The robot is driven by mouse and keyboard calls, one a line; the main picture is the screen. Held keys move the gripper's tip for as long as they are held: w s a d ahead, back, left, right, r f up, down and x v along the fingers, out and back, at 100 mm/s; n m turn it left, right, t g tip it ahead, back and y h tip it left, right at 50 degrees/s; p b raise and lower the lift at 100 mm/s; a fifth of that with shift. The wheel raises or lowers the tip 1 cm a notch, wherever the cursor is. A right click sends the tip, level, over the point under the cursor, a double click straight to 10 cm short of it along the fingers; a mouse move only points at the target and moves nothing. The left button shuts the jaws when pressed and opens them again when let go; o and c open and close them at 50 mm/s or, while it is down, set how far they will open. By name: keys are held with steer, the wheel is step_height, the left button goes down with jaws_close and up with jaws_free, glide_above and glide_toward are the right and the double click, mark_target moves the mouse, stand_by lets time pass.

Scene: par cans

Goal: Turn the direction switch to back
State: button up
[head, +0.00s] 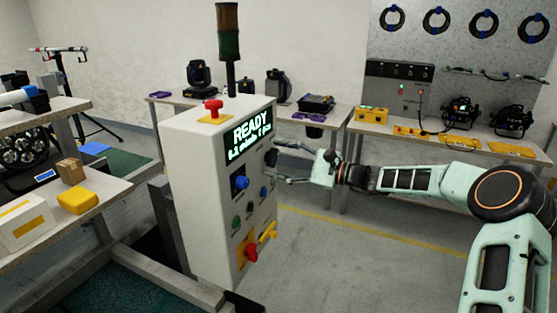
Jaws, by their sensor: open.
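A white control cabinet (191,180) stands in the middle of the head view. Its lit display (250,134) reads READY above a smaller line. The front panel carries a black switch with a blue surround (240,182), a small blue control (264,191), a dark green button (236,222) and a dark knob (270,158) at the right edge. The labels are too small to read, so I cannot tell which is the direction switch. My gripper (279,162) is open and empty at the panel's right side, beside the dark knob. I cannot tell whether it touches.
A red button (213,106) tops the cabinet beside a signal tower (228,45). A red knob (251,250) and a yellow handle (268,232) sit low on the panel. Rails and a bench (110,195) crowd the left; floor (340,265) is clear to the right.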

steer(key=shift+d, duration=0.1)
steer(key=v, duration=1.2)
